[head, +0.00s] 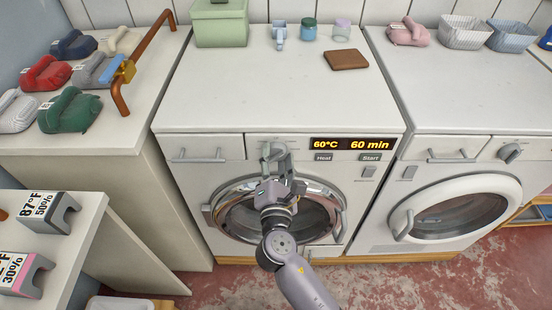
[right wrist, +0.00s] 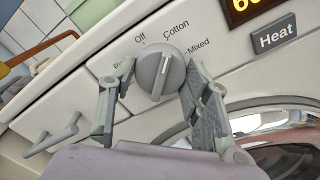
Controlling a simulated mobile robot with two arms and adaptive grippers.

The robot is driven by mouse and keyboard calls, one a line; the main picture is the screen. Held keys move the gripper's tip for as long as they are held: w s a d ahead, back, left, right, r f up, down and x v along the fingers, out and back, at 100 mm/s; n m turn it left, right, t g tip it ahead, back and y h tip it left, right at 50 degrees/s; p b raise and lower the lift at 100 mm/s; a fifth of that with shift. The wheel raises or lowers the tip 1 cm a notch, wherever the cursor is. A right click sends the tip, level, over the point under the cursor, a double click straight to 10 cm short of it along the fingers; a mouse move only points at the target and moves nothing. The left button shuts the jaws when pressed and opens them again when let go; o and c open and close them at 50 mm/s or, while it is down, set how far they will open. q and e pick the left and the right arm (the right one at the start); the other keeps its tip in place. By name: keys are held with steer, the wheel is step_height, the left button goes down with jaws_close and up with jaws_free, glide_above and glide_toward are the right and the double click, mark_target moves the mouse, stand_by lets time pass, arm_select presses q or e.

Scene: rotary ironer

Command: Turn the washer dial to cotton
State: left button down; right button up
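The washer dial (right wrist: 160,74) is a round grey knob with a raised ridge on the white front panel. In the right wrist view its ridge and pale line point up, roughly toward the Cotton label (right wrist: 176,30), which stands between Off and Mixed. My right gripper (right wrist: 161,70) has one finger on either side of the dial, with a narrow gap at the left finger. Contact at the right finger is hard to tell. In the head view my right gripper (head: 275,158) is at the panel of the middle washer (head: 275,85) and covers part of the dial. My left gripper is out of view.
The display (head: 352,144) reads 60°C and 60 min, above the Heat (head: 324,157) and Start (head: 370,157) buttons. The round door (head: 226,200) is below the dial. A drawer handle (head: 197,156) is to its left. Another machine (head: 452,212) stands at the right.

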steer(key=o, duration=0.5)
steer(key=s, duration=1.2)
steer(key=shift+f, duration=0.1)
